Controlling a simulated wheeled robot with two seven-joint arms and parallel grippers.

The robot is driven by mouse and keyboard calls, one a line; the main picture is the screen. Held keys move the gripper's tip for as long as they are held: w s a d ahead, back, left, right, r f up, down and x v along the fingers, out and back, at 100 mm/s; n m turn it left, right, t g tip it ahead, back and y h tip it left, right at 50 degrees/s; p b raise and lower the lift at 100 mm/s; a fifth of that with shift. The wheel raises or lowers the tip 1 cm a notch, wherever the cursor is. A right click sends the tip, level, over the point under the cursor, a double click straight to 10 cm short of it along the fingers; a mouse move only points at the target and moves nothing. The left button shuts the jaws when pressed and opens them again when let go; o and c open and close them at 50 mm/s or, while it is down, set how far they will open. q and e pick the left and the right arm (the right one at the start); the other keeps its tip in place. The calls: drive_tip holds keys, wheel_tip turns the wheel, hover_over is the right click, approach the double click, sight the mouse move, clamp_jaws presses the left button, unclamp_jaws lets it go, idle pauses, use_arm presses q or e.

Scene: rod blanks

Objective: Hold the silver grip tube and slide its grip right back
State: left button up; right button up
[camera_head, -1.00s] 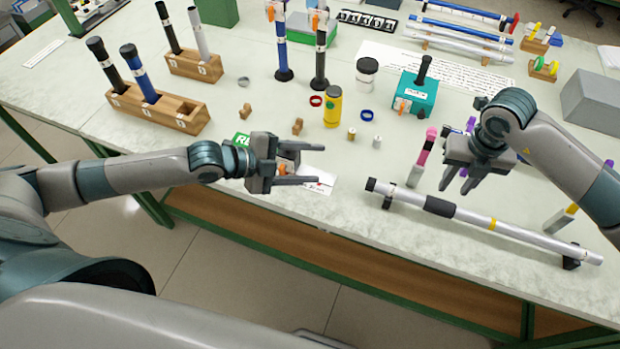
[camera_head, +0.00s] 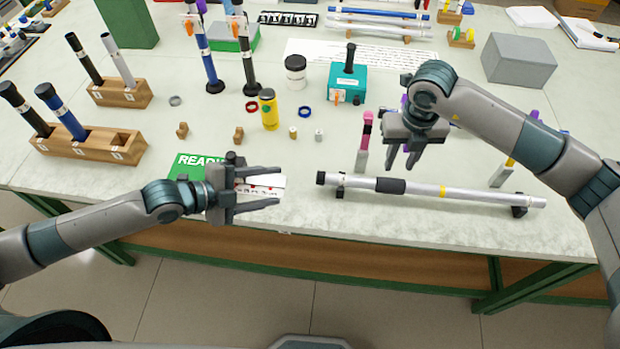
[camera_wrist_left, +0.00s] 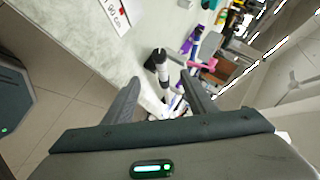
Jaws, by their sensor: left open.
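The silver grip tube (camera_head: 472,195) lies along the table's front edge on two dark rests in the head view. It has a black left end, a black grip (camera_head: 390,186) left of its middle, and a yellow band right of the grip. My left gripper (camera_head: 279,187) is open and empty over a white card, left of the tube's black end and apart from it. Its spread fingers also show in the left wrist view (camera_wrist_left: 160,84). My right gripper (camera_head: 401,165) hangs fingers down just behind and above the black grip; its fingers are apart with nothing visible between them.
A green READY mat (camera_head: 190,166) and the white card (camera_head: 264,182) lie by my left gripper. A pink-topped stick (camera_head: 365,135) stands behind the tube. A yellow bottle (camera_head: 269,110), teal box (camera_head: 347,85) and wooden rod blocks (camera_head: 88,147) stand further back.

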sight(317, 180)
use_arm(q)
drive_tip(key=x, duration=1.5)
drive_tip(key=shift+d, duration=0.2)
drive_tip(key=c, duration=1.2)
use_arm(e)
drive_tip(key=o, duration=0.5)
drive_tip(key=shift+o, duration=0.2)
drive_tip(key=shift+m, duration=0.3)
